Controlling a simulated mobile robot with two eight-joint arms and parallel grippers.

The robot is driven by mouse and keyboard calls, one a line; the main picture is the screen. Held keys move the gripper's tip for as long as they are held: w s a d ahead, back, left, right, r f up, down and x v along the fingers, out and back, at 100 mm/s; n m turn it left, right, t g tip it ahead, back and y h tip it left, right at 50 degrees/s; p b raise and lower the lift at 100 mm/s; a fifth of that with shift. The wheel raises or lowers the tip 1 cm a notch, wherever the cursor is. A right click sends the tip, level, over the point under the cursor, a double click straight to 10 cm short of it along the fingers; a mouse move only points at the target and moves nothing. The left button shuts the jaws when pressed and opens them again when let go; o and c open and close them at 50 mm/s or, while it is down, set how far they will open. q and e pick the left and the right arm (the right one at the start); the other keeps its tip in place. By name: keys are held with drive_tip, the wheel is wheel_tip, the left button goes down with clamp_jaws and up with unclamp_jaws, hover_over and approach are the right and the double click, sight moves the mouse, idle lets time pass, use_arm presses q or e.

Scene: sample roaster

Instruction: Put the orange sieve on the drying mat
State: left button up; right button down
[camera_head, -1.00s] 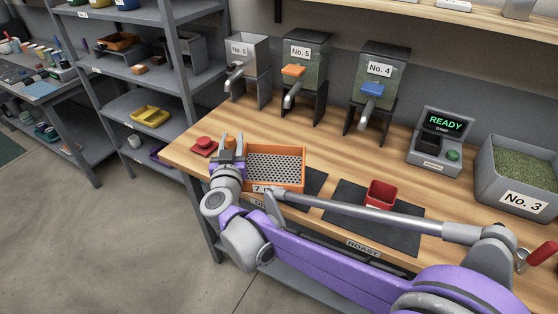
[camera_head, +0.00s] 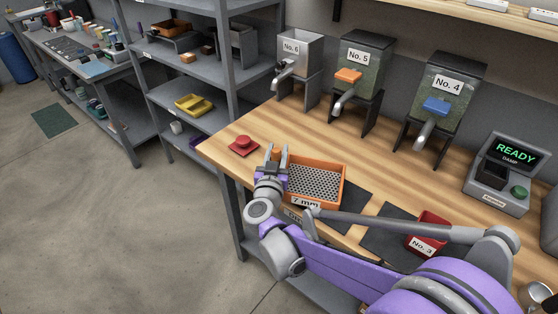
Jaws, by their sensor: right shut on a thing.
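The orange sieve (camera_head: 345,185), with a perforated grey floor and a "7 mm" label, is at the front left of the wooden workbench. It overlaps a dark mat (camera_head: 357,198) at its right; I cannot tell whether it rests or hangs slightly above. My right gripper (camera_head: 277,154) is at the sieve's left end, its fingers upright and shut on it. My forearm hides part of the bench front. My left gripper is out of view. I cannot tell which mat is the drying mat; none shows a readable name for it.
A red container (camera_head: 430,230) labelled "No. 3" sits on a second dark mat (camera_head: 385,238). A red piece (camera_head: 243,146) lies left of the gripper. Dispensers and a "READY" meter (camera_head: 500,175) line the back. Shelving (camera_head: 205,68) and another table (camera_head: 110,70) stand left, beyond open floor.

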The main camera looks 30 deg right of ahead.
drive_tip(key=shift+f, duration=1.3)
drive_tip(key=shift+f+b, duration=0.15)
drive_tip(key=shift+b, duration=0.2)
drive_tip(key=c, duration=0.5)
unclamp_jaws()
drive_tip(key=shift+c, duration=0.2)
drive_tip(key=shift+r, duration=0.2)
